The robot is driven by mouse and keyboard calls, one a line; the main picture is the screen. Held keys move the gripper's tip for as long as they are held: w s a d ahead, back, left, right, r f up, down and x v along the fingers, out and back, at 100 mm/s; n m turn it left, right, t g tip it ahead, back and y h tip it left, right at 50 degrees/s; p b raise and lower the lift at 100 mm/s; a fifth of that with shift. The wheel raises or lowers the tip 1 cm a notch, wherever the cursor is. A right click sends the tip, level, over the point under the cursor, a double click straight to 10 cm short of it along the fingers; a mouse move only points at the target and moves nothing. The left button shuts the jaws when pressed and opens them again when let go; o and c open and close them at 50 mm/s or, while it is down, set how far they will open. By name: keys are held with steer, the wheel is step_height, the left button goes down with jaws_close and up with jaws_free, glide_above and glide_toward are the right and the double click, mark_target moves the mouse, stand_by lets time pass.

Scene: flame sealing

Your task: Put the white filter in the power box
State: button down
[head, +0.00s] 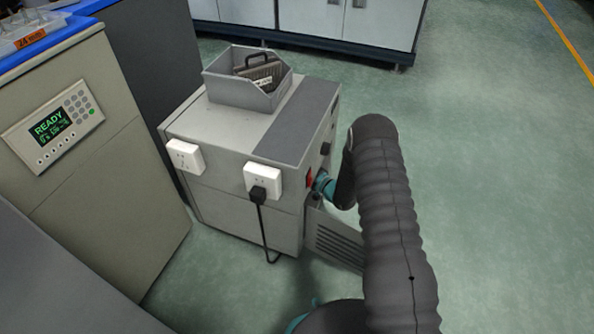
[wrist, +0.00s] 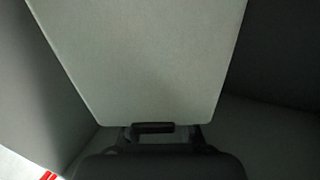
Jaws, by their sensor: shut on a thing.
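The power box (head: 240,160) is a grey cabinet in the middle of the head view. Its vented door (head: 335,240) hangs open at the lower right. My arm reaches to the opening side, and my gripper is hidden there in the head view. In the wrist view my gripper (wrist: 160,136) shows at the bottom, shut on the dark handle of the white filter (wrist: 145,60). The filter is a pale flat panel extending away from the gripper, with grey surfaces on both sides. How deep it sits in the box cannot be told.
A grey open bin (head: 248,88) on top of the box holds a dark filter with a handle (head: 262,72). A black plug and cable (head: 261,215) hang from a white socket. A cabinet with a READY display (head: 52,125) stands left. Green floor is clear at right.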

steer(key=shift+f, duration=1.65)
steer(key=shift+f+b, duration=0.1)
steer(key=shift+b, duration=0.2)
steer(key=c, duration=1.3)
jaws_free()
steer(key=shift+o, duration=0.3)
steer(key=shift+s+r, duration=0.1)
steer(key=shift+r, duration=0.1)
steer(key=v, duration=1.2)
steer(key=shift+p, duration=0.45)
